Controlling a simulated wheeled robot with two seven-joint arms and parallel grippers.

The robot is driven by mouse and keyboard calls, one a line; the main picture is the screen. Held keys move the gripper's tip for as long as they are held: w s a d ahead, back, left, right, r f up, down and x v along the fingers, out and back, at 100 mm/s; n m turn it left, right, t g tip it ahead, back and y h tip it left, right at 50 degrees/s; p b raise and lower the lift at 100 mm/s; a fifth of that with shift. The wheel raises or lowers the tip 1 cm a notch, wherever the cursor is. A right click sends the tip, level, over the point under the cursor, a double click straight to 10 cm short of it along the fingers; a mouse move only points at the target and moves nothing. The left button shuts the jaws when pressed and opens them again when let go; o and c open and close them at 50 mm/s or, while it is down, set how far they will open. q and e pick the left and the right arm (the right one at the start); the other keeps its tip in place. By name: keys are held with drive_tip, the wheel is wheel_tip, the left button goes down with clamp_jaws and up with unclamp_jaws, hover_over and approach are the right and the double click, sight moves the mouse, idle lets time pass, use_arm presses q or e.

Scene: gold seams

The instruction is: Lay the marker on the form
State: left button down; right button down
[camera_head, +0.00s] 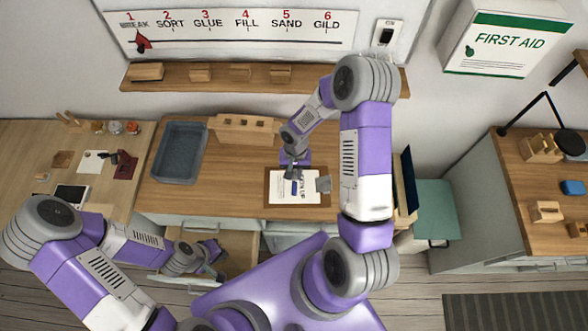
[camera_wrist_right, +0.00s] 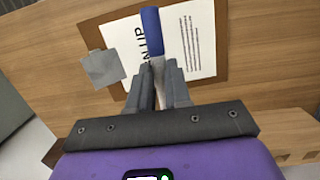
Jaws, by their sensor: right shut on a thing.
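My right gripper (camera_head: 291,172) is over the upper left part of the clipboard on the counter. It is shut on the marker (camera_wrist_right: 151,32), whose blue end points out past the fingertips over the form. The marker also shows as a small blue piece in the head view (camera_head: 294,188). The form (camera_wrist_right: 190,52) is a white printed sheet on the brown clipboard (camera_head: 300,201), with a grey square clip at one side. I cannot tell whether the marker touches the paper. My left gripper (camera_head: 217,268) is low by an open drawer, apart from the form; its jaw state is unclear.
A shelf (camera_head: 260,77) runs along the wall above. The open drawer (camera_head: 243,243) sticks out below the counter. Bare counter lies left of the clipboard.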

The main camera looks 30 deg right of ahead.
wheel_tip(320, 180, down, 2)
drive_tip(key=shift+w+b, duration=0.1)
drive_tip(key=shift+b, duration=0.4)
wheel_tip(320, 180, down, 2)
drive_tip(key=shift+f+b, duration=0.1)
drive_tip(key=shift+b, duration=0.6)
drive_tip(key=shift+f+b, duration=1.35)
drive_tip(key=shift+f, duration=0.1)
drive_tip(key=c, duration=1)
unclamp_jaws()
drive_tip(key=r, duration=0.5)
drive_tip(key=w+r, duration=0.1)
drive_tip(key=r, duration=0.1)
drive_tip(key=shift+d+r, duration=0.3)
